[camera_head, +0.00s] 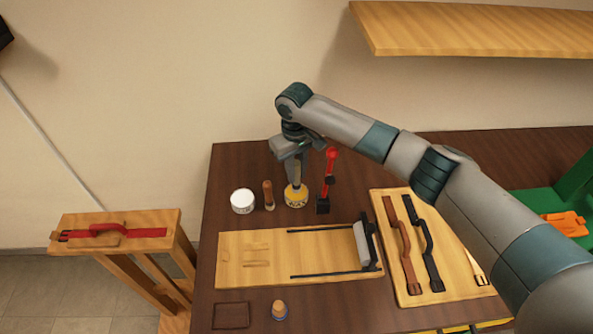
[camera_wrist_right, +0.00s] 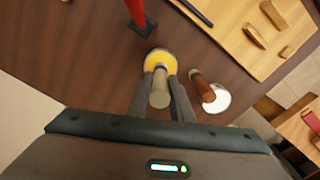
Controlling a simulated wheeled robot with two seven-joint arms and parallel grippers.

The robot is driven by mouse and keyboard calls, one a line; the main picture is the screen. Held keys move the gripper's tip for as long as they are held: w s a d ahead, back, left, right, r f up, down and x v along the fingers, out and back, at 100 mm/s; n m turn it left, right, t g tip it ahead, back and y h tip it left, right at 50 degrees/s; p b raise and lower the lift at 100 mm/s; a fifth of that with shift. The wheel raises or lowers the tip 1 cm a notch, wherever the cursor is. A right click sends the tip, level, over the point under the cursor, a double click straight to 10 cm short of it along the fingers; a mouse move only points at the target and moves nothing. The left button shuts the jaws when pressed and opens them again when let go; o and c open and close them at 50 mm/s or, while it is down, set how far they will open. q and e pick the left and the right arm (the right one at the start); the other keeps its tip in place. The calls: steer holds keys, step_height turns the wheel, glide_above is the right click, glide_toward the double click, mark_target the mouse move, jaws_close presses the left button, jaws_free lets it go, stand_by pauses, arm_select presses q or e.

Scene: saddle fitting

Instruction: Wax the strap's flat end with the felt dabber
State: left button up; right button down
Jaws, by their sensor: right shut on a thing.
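My right gripper (camera_head: 296,180) is over a round yellow tin (camera_head: 296,198) on the dark table. In the right wrist view its fingers (camera_wrist_right: 162,92) are shut on a pale upright cylinder, apparently the felt dabber (camera_wrist_right: 160,88), whose lower end is at the yellow tin (camera_wrist_right: 160,61). Whether it touches the wax is hidden. A red strap (camera_head: 145,232) lies on a wooden stand (camera_head: 150,218) at the left, with its buckle at the left end and its plain end to the right. A brown strap (camera_head: 403,245) and a black strap (camera_head: 430,255) lie on a pale board. My left gripper is out of view.
A white tin (camera_head: 242,201) and a brown-handled tool (camera_head: 268,194) stand left of the yellow tin. A red lever on a black base (camera_head: 323,205) stands close right. A wooden board with dark rails (camera_head: 235,262) lies in front. A shelf (camera_head: 470,30) hangs above right.

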mark_target(296, 163)
steer(key=shift+f, duration=0.5)
stand_by(0.7)
steer(key=shift+s+f, duration=0.1)
steer(key=shift+f, duration=0.05)
stand_by(2.5)
steer(key=shift+p, duration=0.4)
step_height(296, 163, up, 3)
steer(key=p, duration=0.2)
steer(key=shift+p, duration=0.3)
steer(key=shift+r, duration=2.1)
